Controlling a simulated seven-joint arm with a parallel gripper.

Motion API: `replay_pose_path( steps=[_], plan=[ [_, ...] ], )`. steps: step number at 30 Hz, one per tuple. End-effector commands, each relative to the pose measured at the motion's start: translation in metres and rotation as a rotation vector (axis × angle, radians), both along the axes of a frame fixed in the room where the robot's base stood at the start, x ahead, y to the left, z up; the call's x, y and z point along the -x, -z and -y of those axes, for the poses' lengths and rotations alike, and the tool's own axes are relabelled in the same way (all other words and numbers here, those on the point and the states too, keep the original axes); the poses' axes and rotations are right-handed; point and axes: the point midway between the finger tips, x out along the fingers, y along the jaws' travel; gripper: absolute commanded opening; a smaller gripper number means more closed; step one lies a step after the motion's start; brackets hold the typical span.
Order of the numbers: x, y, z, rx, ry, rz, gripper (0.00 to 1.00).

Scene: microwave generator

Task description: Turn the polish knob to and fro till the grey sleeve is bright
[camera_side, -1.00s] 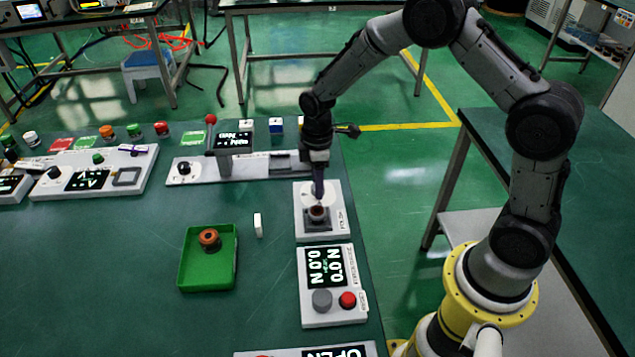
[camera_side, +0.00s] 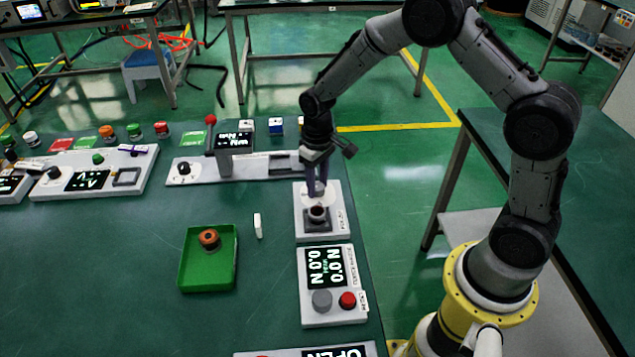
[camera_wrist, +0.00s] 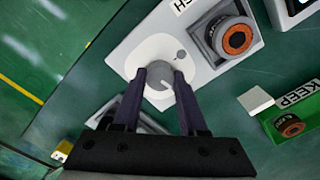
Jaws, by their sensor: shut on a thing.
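The polish station is a white plate (camera_side: 335,228) near the bench's right edge. In the side view my gripper (camera_side: 317,192) points straight down over the station. The sleeve (camera_side: 318,211) stands in a dark square holder just in front of the knob. In the wrist view the sleeve (camera_wrist: 234,38) has an orange-brown end face with a dark bore and a dark grey rim. How bright its side is cannot be told.
A green tray (camera_side: 185,275) at left holds another orange-brown ring (camera_side: 209,238). A small white block (camera_side: 258,225) stands between tray and station. A display box (camera_side: 333,310) with grey and red buttons lies in front. A long white panel (camera_side: 205,178) lies behind.

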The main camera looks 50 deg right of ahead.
Motion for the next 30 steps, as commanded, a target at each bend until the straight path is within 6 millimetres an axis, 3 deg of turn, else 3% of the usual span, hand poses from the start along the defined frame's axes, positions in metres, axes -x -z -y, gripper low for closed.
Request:
replay_pose_path(
  steps=[12, 27, 28, 30],
  plan=[
    [0.0002, -0.0007, 0.0002, 0.000, 0.170, 0.000, 0.00],
    [0.0002, -0.0007, 0.0002, 0.000, 0.187, 0.000, 0.00],
    [0.0002, -0.0008, 0.0002, 0.000, 0.187, 0.000, 0.43],
    [0.0001, -0.0007, 0.0002, 0.000, 0.187, 0.000, 0.56]
  ],
)
